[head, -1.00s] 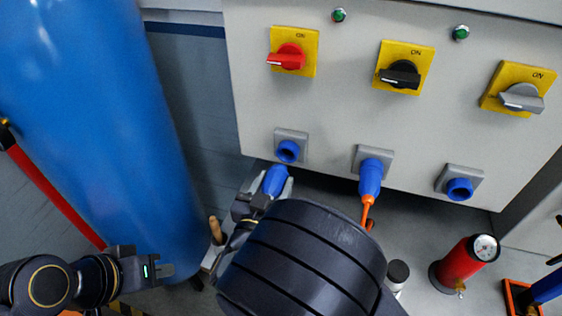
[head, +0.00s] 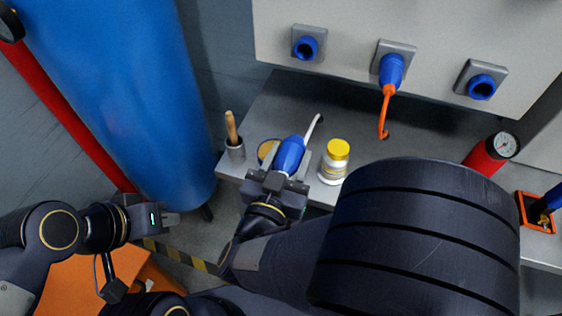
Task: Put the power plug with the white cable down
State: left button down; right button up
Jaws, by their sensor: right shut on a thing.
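The blue power plug (head: 290,154) has a short white cable (head: 313,127) coming from its far end. My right gripper (head: 281,172) is shut on the plug and holds it over the front left of the grey shelf (head: 270,110) below the panel. Whether the plug touches the shelf I cannot tell. My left gripper (head: 165,217) is in front of the blue cylinder, apart from the plug; its finger gap is not clear.
The left socket (head: 305,43) is empty. An orange-cabled plug (head: 391,70) sits in the middle socket. A yellow-lidded jar (head: 335,160) stands right of the held plug. A pot with a wooden handle (head: 235,150) stands left. A red extinguisher (head: 486,155) is at right.

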aim_at(286, 141)
jog(key=w+f, duration=0.2)
jog(key=w, duration=0.2)
jog(key=w+f, duration=0.3)
jog(key=w+a+f, duration=0.1)
jog(key=w+f, duration=0.2)
jog(key=w, duration=0.1)
jog(key=shift+w+f, duration=0.25)
jog(key=shift+w, duration=0.1)
jog(key=shift+w+f, duration=0.15)
jog(key=shift+f, duration=0.8)
jog(key=shift+w+f, duration=0.15)
jog(key=shift+f, duration=0.75)
jog(key=shift+f+b, duration=0.6)
jog(key=shift+b, duration=0.25)
jog(key=o, duration=1.3)
